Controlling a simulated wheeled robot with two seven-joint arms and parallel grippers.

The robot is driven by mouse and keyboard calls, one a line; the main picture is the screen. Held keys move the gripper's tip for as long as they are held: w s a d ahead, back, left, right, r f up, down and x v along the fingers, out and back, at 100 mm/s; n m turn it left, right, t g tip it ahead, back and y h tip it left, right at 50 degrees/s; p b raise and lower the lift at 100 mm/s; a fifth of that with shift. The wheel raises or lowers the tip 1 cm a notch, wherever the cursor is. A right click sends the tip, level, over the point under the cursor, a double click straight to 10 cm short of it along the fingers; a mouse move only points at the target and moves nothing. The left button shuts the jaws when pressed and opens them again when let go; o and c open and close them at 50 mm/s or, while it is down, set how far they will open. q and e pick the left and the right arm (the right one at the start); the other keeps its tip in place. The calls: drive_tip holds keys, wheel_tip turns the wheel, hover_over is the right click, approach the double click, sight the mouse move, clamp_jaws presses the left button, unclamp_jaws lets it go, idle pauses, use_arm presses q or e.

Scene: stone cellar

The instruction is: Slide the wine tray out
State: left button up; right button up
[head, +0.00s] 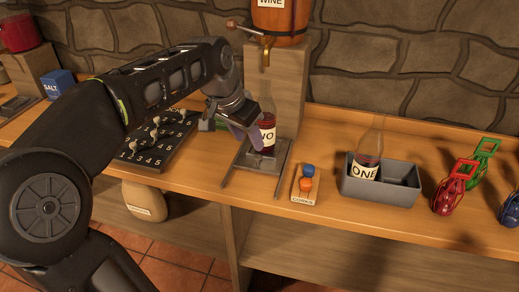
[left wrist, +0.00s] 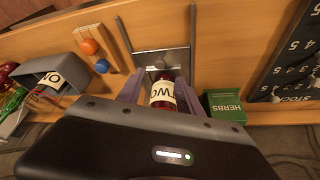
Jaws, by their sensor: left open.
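The wine tray (head: 277,167) is a grey plate with a small upright knob, set between two dark rails on the counter below the barrel. It also shows in the left wrist view (left wrist: 175,56). A bottle labelled TWO (head: 267,112), with dark red wine in it, stands upright at the tray's back part, under the barrel's tap. My left gripper (head: 250,138) is open at the bottle. In the left wrist view its purple fingers (left wrist: 160,90) lie on either side of the bottle (left wrist: 163,92); whether they touch it I cannot tell. My right gripper is not in view.
The wine barrel (head: 280,20) stands on a wooden block behind. To the right are a corks holder (head: 305,196), a grey bin (head: 385,192) with bottle ONE (head: 367,155), and red and green tools (head: 455,187). A number board (head: 150,150) and green herbs box (left wrist: 226,106) stand left.

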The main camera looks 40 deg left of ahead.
sight(258, 157)
use_arm(q)
drive_tip(key=shift+b+x, duration=0.45)
drive_tip(key=shift+x, duration=3.55)
clamp_jaws()
